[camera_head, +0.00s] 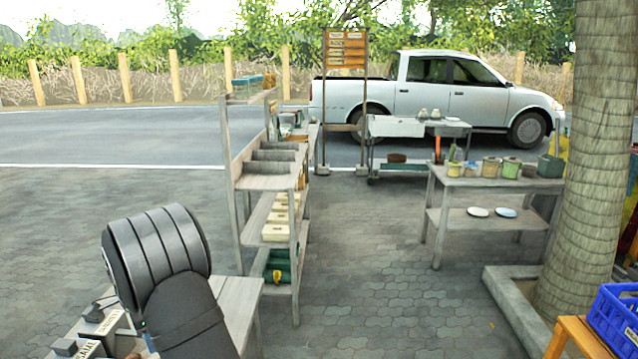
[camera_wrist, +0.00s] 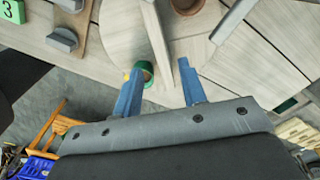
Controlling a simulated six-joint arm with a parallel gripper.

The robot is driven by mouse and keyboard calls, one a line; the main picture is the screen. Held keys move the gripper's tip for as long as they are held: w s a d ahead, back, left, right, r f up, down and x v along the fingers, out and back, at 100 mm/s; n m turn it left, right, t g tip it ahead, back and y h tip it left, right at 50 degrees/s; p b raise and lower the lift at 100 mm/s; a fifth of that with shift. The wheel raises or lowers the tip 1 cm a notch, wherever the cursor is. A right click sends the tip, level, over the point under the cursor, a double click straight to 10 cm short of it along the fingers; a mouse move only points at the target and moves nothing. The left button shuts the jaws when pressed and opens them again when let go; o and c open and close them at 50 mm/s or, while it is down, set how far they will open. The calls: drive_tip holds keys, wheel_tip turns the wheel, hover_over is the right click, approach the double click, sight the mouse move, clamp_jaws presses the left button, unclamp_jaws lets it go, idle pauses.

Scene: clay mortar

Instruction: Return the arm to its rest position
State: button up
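My arm (camera_head: 165,275) shows at the lower left in the head view, bent over a grey wooden table (camera_head: 238,300). My gripper is hidden behind the arm there. In the wrist view my gripper (camera_wrist: 160,75) has two blue fingers set apart, with a clear gap and nothing held between them. A small green-rimmed round thing (camera_wrist: 146,70) lies beyond the left fingertip. A light round wooden board (camera_wrist: 125,30) and an upright plank-like edge (camera_wrist: 158,45) lie beyond the fingers. I cannot tell how far the fingertips are from them.
A brown pot (camera_wrist: 187,5) and a block marked 3 (camera_wrist: 12,11) are on the tabletop. Labelled blocks (camera_head: 103,323) lie beside my arm. A tall shelf (camera_head: 240,215) stands just right. A blue crate (camera_head: 614,318) is at far right. Open paving lies between.

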wheel_tip(320, 180, down, 10)
drive_tip(key=shift+f, duration=0.1)
idle(0.5)
wheel_tip(320, 180, up, 17)
wheel_tip(320, 180, down, 17)
drive_tip(key=shift+r, duration=0.1)
drive_tip(key=n, duration=0.4)
drive_tip(key=shift+s, duration=0.1)
drive_tip(key=n, duration=0.4)
drive_tip(key=shift+d, duration=0.15)
idle(0.6)
drive_tip(key=shift+o, duration=0.4)
idle(0.3)
